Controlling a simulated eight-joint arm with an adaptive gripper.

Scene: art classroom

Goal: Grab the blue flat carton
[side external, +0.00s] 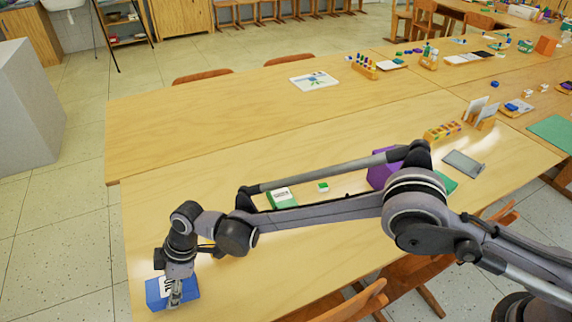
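The blue carton (189,287) with a white label is at the lower left, near the left end of the front wooden table. My gripper (174,296) points down at it, and its fingers overlap the carton in the picture, hiding its middle. I cannot tell whether the fingers touch the carton or how far apart they are. I also cannot tell whether the carton rests on the table.
A green box (283,198) and a small green-and-white block (323,187) lie beyond my arm. A purple object (381,167) stands partly hidden behind it. Wooden chairs (362,301) line the near edge. The table's left part (165,215) is clear.

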